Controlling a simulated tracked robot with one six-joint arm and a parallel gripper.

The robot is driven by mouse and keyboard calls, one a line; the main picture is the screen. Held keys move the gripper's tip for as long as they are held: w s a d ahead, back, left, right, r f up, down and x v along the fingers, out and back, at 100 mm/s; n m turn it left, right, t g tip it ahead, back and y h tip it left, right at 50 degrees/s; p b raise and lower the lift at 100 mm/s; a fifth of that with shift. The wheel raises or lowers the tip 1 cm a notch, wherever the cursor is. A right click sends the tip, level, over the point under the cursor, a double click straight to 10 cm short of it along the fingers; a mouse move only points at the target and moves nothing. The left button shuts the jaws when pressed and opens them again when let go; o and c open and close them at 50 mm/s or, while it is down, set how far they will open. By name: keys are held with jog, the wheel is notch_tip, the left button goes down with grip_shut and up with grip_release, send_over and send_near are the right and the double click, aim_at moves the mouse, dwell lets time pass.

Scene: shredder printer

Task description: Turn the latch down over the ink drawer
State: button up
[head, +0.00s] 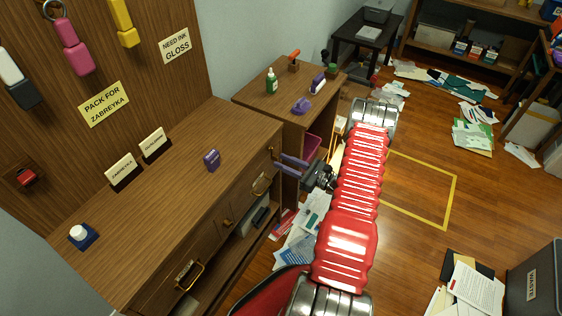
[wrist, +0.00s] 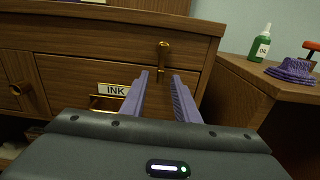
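The ink drawer (wrist: 75,75) is a wooden drawer front with a white INK label and a brass handle; it looks closed in the wrist view. The brass latch (wrist: 163,55) is a narrow upright bar on the wood, above and to the right of the label. My gripper (wrist: 160,74) has two purple fingers with a gap between them, pointing at the cabinet front. The latch shows just beyond the gap, and its lower end is close to the fingertips; I cannot tell whether they touch. In the head view my gripper (head: 277,161) is at the cabinet's right end.
A side cabinet (wrist: 235,75) stands right of my fingers, with a green oil bottle (wrist: 261,43) and a purple object (wrist: 292,69) on top. Papers (head: 300,240) lie on the floor by the cabinet. The yellow-outlined floor area (head: 420,190) is clear.

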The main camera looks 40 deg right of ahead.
jog(key=v, duration=1.2)
dwell(0.3)
